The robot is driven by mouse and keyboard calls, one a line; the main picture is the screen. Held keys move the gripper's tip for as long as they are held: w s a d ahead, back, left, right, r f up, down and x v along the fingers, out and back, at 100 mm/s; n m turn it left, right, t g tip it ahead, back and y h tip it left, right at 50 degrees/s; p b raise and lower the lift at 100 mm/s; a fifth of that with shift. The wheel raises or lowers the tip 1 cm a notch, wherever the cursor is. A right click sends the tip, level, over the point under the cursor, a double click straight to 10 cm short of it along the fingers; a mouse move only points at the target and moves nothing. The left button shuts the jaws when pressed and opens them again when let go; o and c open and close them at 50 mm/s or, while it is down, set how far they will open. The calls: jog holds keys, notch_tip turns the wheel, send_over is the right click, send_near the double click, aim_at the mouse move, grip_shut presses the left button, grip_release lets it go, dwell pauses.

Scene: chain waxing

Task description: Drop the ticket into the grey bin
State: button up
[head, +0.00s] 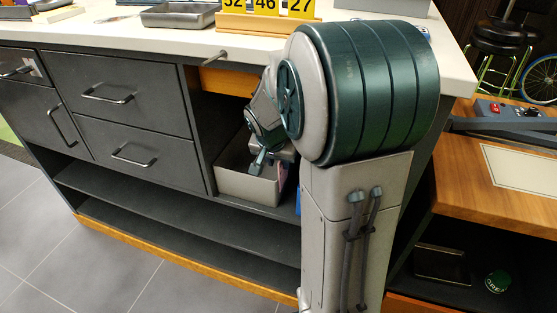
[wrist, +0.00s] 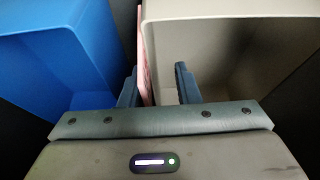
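The grey bin (wrist: 235,40) fills the right of the wrist view; in the head view it (head: 240,187) stands on the shelf under the counter. The pink ticket (wrist: 143,60) shows edge-on as a thin strip along the outside of the grey bin's left wall, on the side facing the blue bin. My gripper (wrist: 157,88) is open. Its left finger is in the gap between the bins, and its right finger is over the grey bin's inside. The ticket's strip and the grey wall lie between the fingers. The ticket's lower end is hidden. In the head view my gripper (head: 259,160) is at the grey bin.
A blue bin (wrist: 60,60) stands close on the left in the wrist view; only a sliver shows in the head view. The counter (head: 130,38) overhangs the bins, with a metal tray (head: 180,15) and yellow number cards (head: 266,7) on it. Drawers (head: 120,92) are to the left.

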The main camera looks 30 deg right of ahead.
jog(key=shift+r, duration=0.15)
jog(key=s+a+r+n+g+y, duration=0.1)
jog(key=s+a+n, duration=0.3)
jog(key=s, duration=0.5)
jog(key=s+a+r+n+y, duration=0.2)
jog(key=s+a+n, duration=0.2)
jog(key=s+a, duration=0.4)
jog(key=shift+s+r+n+g, duration=0.15)
jog(key=shift+s+n+g, duration=0.25)
jog(key=shift+s, duration=0.45)
notch_tip(320, 180, up, 23)
jog(key=t+p, duration=0.1)
jog(key=p, duration=1.9)
jog(key=shift+a+p, duration=0.15)
jog(key=shift+p, duration=0.25)
